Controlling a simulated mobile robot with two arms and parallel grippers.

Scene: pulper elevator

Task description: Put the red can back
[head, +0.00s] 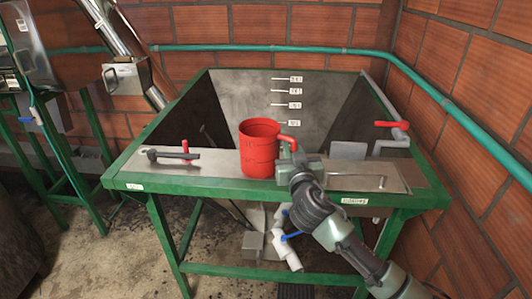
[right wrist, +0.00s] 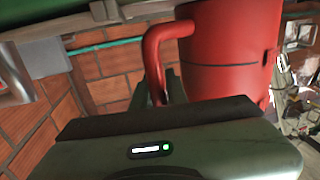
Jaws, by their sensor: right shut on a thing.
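The red can (head: 258,150) is upright at the front metal ledge of the green-framed hopper (head: 230,190). I cannot tell whether its base touches the ledge or hangs just above it. My right gripper (head: 291,158) comes in from the lower right and is shut on the can's handle, on the can's right side. In the right wrist view the can (right wrist: 232,50) fills the upper right, and its curved handle runs down between the fingers (right wrist: 160,88). My left gripper is in neither view.
A red-handled lever (head: 184,147) lies on the ledge left of the can. A grey plate (head: 347,151) and a red valve handle (head: 391,125) are to the right. The hopper's sloped basin with level marks (head: 295,105) opens behind. A green pipe (head: 300,49) runs along the brick walls.

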